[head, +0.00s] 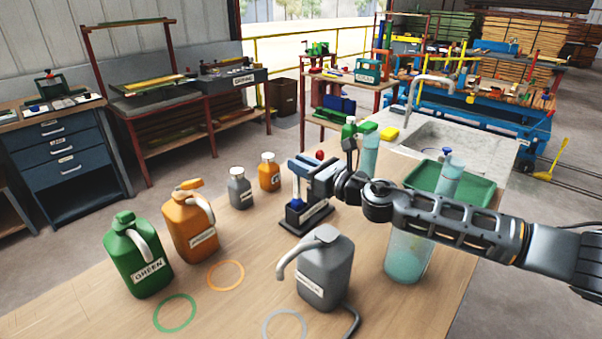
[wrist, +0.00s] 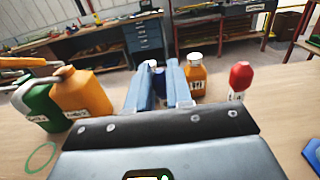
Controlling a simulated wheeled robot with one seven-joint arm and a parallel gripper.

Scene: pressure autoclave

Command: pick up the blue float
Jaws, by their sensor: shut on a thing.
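My gripper (head: 298,168) reaches in from the right over the wooden table, and its jaws are shut on the blue float (head: 297,190). The float hangs below the fingertips, over a black stand (head: 306,216); I cannot tell whether it is clear of the stand. In the wrist view my gripper's two blue-grey fingers (wrist: 160,72) point away from the camera. A dark blue part of the float (wrist: 159,84) shows between them, and the rest is hidden.
A green jug (head: 138,262), an orange jug (head: 190,228) and a grey jug (head: 325,272) stand on the table. Small grey (head: 240,190) and orange (head: 269,172) bottles stand behind. A clear vessel (head: 408,255) is beneath my arm. A green tray (head: 470,190) lies by the sink.

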